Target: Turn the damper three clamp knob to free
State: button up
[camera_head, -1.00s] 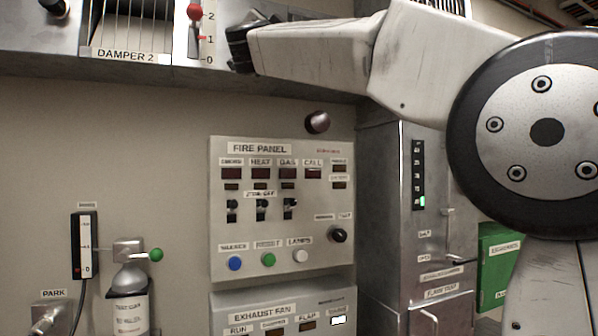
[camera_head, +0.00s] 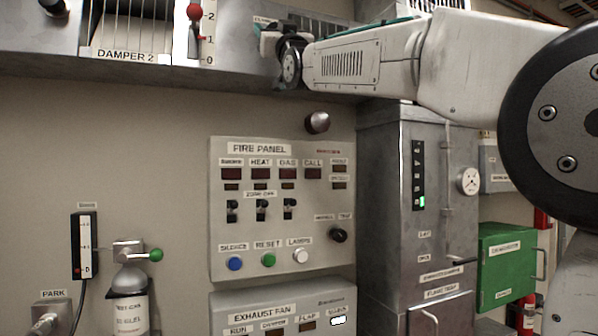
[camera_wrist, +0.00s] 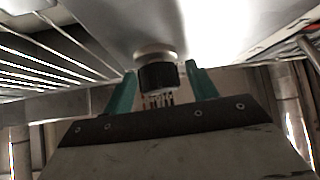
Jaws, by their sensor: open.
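A black clamp knob (camera_wrist: 158,76) on a silver collar shows in the wrist view, mounted on a metal panel. My gripper (camera_wrist: 161,72) is open, with one green finger on each side of the knob in that view. Narrow gaps show beside the knob, and how deep it lies between the fingers is hard to tell. In the head view my gripper (camera_head: 268,42) is up at the damper panel, right of the damper 2 lever. There my own arm hides the knob and much of the panel; no damper three label is readable.
The damper 2 section (camera_head: 126,54) has a red-knobbed lever (camera_head: 194,12) beside a scale, left of my gripper. Below are the fire panel (camera_head: 283,210) with a dark round knob (camera_head: 317,122) above it. A grey cabinet (camera_head: 385,190) stands below my arm.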

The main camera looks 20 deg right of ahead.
jog(key=shift+s+d+f+n+y, duration=0.1)
jog(key=shift+s+f+n+y, duration=0.1)
jog(key=shift+n+y, duration=0.35)
jog(key=a+v, duration=0.1)
jog(key=v, duration=0.6)
jog(key=w+f+g+h, duration=0.1)
jog(key=f, duration=0.1)
jog(key=w+d+f+m+g+h, duration=0.1)
jog(key=f, duration=0.1)
jog(key=w+f+g+h, duration=0.1)
jog(key=w+f, duration=0.1)
jog(key=f, duration=0.1)
jog(key=shift+d+m, duration=0.3)
jog(key=shift+m, duration=0.05)
jog(key=s+d+f+m+g+h, duration=0.1)
jog(key=f+g, duration=0.3)
jog(key=f, duration=0.8)
jog(key=s+d+f+m+g+h, duration=0.1)
jog(key=f+g, duration=0.4)
jog(key=f, duration=0.8)
jog(key=shift+s+d+g, duration=0.25)
jog(key=shift+s+g, duration=0.05)
jog(key=shift+s, duration=0.45)
